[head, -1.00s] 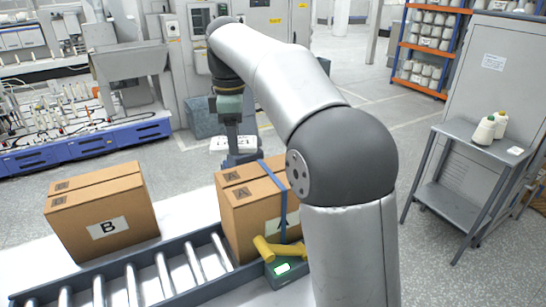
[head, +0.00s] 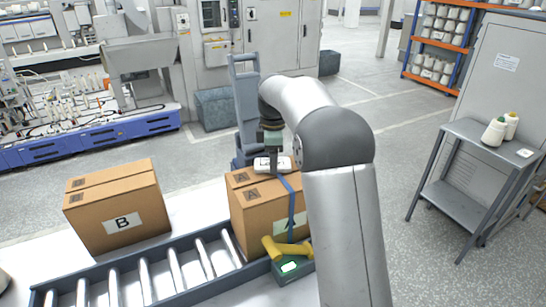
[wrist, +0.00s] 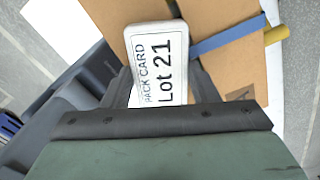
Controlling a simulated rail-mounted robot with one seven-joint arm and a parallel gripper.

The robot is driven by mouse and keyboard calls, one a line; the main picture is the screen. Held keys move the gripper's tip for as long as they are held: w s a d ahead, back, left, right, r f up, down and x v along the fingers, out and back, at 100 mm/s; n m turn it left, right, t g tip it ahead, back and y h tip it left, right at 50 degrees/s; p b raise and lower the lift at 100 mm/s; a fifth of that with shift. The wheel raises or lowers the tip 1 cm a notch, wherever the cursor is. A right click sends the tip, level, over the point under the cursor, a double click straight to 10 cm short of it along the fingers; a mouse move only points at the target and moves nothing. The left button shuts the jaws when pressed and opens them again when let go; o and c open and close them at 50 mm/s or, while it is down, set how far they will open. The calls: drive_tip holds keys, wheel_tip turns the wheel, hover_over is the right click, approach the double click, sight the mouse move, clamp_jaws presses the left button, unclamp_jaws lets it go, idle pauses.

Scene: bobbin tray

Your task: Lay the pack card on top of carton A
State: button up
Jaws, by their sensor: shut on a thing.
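Carton A (head: 250,215) is a brown box with a blue strap, standing beside the roller conveyor. Its top also shows in the wrist view (wrist: 225,65). My gripper (head: 272,155) is above the back part of carton A's top in the head view. It is shut on the white pack card (wrist: 158,65), which reads "PACK CARD Lot 21". The card sits over the carton's edge in the wrist view, and in the head view (head: 265,165) it is at the carton's top. I cannot tell whether it touches the carton.
Carton B (head: 118,215) stands to the left. The roller conveyor (head: 175,275) runs along the front. A yellow-handled tool with a green base (head: 288,262) is in front of carton A.

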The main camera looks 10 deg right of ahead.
drive_tip(key=shift+f, duration=0.2)
drive_tip(key=o, duration=1)
wheel_tip(320, 180, up, 12)
drive_tip(key=s+f+m, duration=0.3)
drive_tip(key=s+m, duration=0.5)
drive_tip(key=s, duration=0.9)
drive_tip(key=s+f+m, duration=0.4)
drive_tip(key=s+f, duration=0.2)
drive_tip(key=s, duration=0.4)
drive_tip(key=s+f+m+t, duration=0.1)
drive_tip(key=s+f+m, duration=0.3)
drive_tip(key=s, duration=0.6)
wheel_tip(320, 180, down, 2)
drive_tip(key=shift+s+f, duration=0.2)
drive_tip(key=shift+s, duration=0.05)
